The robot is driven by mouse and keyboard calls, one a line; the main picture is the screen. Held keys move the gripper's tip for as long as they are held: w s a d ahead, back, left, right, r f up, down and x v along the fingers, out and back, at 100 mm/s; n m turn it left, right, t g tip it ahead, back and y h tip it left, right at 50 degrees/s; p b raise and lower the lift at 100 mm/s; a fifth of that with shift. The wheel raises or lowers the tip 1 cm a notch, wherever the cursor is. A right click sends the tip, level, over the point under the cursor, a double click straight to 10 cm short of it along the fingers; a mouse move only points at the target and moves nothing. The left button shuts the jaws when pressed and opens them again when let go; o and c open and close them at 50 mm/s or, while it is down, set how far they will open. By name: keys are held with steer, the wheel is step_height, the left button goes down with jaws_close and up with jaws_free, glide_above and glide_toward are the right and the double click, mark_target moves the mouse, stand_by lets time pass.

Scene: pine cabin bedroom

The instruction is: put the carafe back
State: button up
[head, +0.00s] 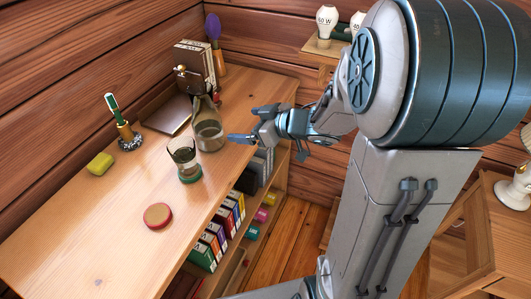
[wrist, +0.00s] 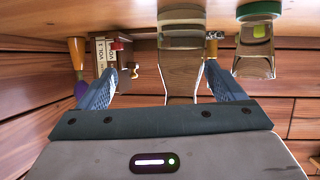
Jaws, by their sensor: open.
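The clear glass carafe (head: 208,132), partly filled, stands upright on the wooden shelf top. A drinking glass (head: 182,152) stands in front of it on a green coaster (head: 189,178). A red round coaster (head: 158,215) lies empty nearer the front. My gripper (head: 262,142) is open and empty at the right of the carafe, over the shelf's edge. In the upside-down wrist view the carafe (wrist: 182,35) shows between my open fingers (wrist: 160,72), beyond their tips; I cannot tell whether a tip touches it. The glass (wrist: 253,62) shows to its right there.
Lower shelves hold books (head: 215,240). The shelf's front left is clear.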

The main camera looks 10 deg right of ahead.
steer(key=s+d+r+m+h, duration=0.1)
steer(key=s+d+m+h, duration=0.3)
steer(key=d+m+h, duration=0.5)
steer(key=s+a+f+g, duration=0.1)
steer(key=s+a+g, duration=0.1)
steer(key=s, duration=0.6)
steer(key=s+a+f+g, duration=0.1)
steer(key=s+g, duration=0.4)
steer(key=s, duration=0.3)
steer(key=shift+a+m, duration=0.3)
steer(key=shift+a, duration=0.1)
